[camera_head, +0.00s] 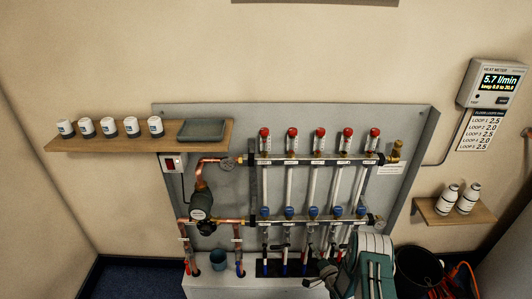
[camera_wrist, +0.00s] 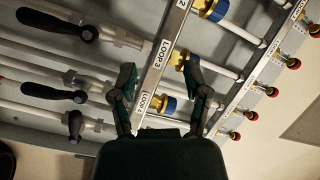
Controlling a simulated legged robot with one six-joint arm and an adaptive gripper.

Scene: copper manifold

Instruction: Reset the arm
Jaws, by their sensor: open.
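My gripper (camera_wrist: 158,80) is open in the wrist view, its two dark fingers apart with nothing held. It is in front of the manifold bar (camera_wrist: 166,50), which carries LOOP 3 and LOOP 4 labels. A blue and brass valve (camera_wrist: 165,104) shows just beyond the fingers, and another (camera_wrist: 210,9) is higher up. I cannot tell whether a finger touches anything. In the head view my arm (camera_head: 372,265) reaches up from the bottom, in front of the lower right of the manifold (camera_head: 313,160). The fingers are hard to make out there.
Black-handled valves (camera_wrist: 55,95) lie at left in the wrist view. A shelf (camera_head: 80,143) holds several white pots and a grey tray (camera_head: 202,130). A heat meter (camera_head: 492,83) reads 5.7 l/min. Two white bottles stand on a right shelf (camera_head: 430,214); a black bucket (camera_head: 418,268) is below.

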